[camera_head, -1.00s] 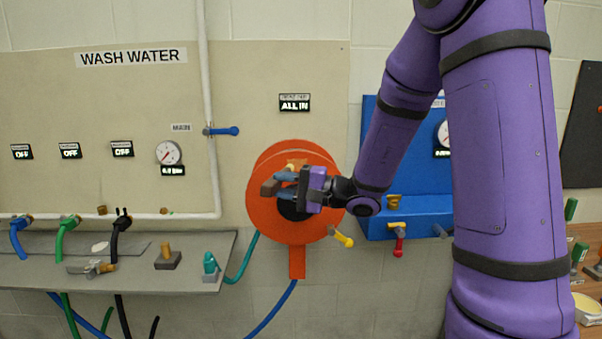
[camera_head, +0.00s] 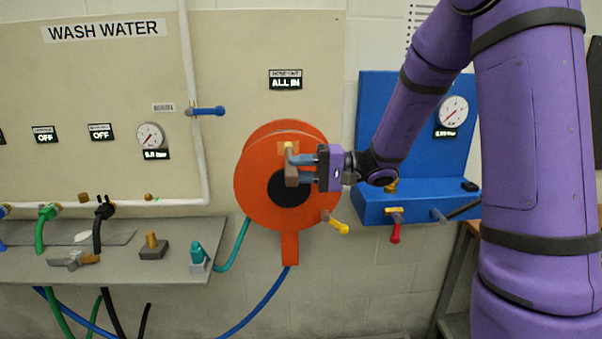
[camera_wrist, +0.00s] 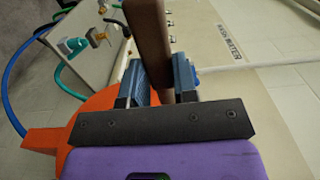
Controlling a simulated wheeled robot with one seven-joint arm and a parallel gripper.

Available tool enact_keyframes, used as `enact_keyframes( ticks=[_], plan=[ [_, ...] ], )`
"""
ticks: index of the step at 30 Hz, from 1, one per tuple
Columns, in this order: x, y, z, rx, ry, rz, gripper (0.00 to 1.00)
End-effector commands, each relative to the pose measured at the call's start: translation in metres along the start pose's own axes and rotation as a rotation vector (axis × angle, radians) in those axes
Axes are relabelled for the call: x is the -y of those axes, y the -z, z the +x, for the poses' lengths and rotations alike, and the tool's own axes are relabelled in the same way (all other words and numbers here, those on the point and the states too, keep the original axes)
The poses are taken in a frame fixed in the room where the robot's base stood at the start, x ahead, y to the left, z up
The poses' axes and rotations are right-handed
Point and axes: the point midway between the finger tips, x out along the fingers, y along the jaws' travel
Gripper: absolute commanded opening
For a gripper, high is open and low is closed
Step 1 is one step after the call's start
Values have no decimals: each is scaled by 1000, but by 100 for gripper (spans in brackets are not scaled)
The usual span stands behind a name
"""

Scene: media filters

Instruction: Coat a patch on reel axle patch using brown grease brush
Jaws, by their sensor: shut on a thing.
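My gripper (camera_head: 302,169) is shut on the brown grease brush (camera_head: 291,175) in front of the orange reel (camera_head: 255,205). In the wrist view the brown brush handle (camera_wrist: 148,40) stands between the blue fingers of my gripper (camera_wrist: 160,80). The brush tip is out of sight there, and the orange reel (camera_wrist: 92,108) shows partly behind.
A yellow-handled valve (camera_head: 337,224) sits at the reel's lower right. The blue panel with a shelf (camera_head: 430,205) stands to the right. A grey shelf (camera_head: 120,265) with fittings lies left. Hoses hang below the reel.

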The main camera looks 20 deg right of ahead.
Motion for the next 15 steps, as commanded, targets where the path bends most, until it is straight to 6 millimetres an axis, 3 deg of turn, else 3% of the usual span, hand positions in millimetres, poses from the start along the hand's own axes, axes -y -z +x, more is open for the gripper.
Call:
enact_keyframes(
  ticks=[8, 15],
  plan=[
    [0, 24, 0, -1, 0, 0, 3],
    [-19, 24, 0, -1, 0, 3, 3]
  ],
)
